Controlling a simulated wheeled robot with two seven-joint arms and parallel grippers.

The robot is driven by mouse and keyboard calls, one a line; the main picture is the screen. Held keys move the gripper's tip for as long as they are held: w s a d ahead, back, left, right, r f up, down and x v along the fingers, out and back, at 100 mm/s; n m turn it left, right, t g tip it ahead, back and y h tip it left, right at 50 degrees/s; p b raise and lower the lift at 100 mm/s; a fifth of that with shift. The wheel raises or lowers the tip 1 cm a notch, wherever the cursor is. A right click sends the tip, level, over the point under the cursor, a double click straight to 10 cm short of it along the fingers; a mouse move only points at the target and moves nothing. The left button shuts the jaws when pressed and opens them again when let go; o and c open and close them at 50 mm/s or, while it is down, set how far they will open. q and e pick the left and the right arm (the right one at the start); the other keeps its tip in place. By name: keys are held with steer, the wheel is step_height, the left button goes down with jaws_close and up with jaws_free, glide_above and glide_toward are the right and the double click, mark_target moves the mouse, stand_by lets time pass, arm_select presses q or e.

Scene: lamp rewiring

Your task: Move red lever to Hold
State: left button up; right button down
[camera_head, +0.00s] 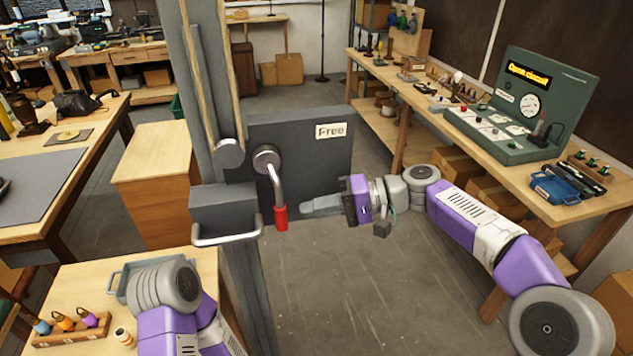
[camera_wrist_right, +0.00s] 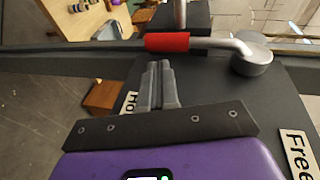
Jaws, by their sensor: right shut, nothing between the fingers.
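The lever (camera_head: 277,185) is a bent metal rod with a red grip (camera_head: 281,217), hanging down from a round pivot on a dark panel (camera_head: 300,160). A "Free" label (camera_head: 330,130) is at the panel's upper right. My right gripper (camera_head: 305,208) is shut and empty, its fingertips just right of the red grip. In the right wrist view, the shut fingers (camera_wrist_right: 160,72) point at the red grip (camera_wrist_right: 167,42), with a small gap appearing between them. A label starting "Ho" (camera_wrist_right: 130,102) is partly hidden behind the gripper. My left gripper is out of view.
A metal handle bar (camera_head: 228,238) sticks out left of the lever, beside an upright post (camera_head: 205,80). A bench on the right carries a green tester (camera_head: 520,105) reading "Open circuit". A table at lower left holds a rack (camera_head: 72,330). The floor right of the panel is clear.

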steer(key=w+f+v, duration=0.1)
steer(key=f+v, duration=0.1)
steer(key=v, duration=1)
step_height(320, 180, down, 34)
steer(key=s+a+m+t+h, duration=0.2)
steer(key=m+h, duration=0.4)
steer(key=s+d+f+h+b, duration=0.1)
steer(key=s+d+f+h, duration=0.1)
steer(key=s+f, duration=0.8)
steer(key=s+d+f+h+b, duration=0.1)
steer(key=s+d+f+h, duration=0.1)
steer(key=s+f, duration=0.8)
steer(key=shift+s+d+n+h, duration=0.25)
steer(key=shift+s+n+h, duration=0.2)
steer(key=shift+s, duration=0.5)
steer(key=shift+f, duration=0.15)
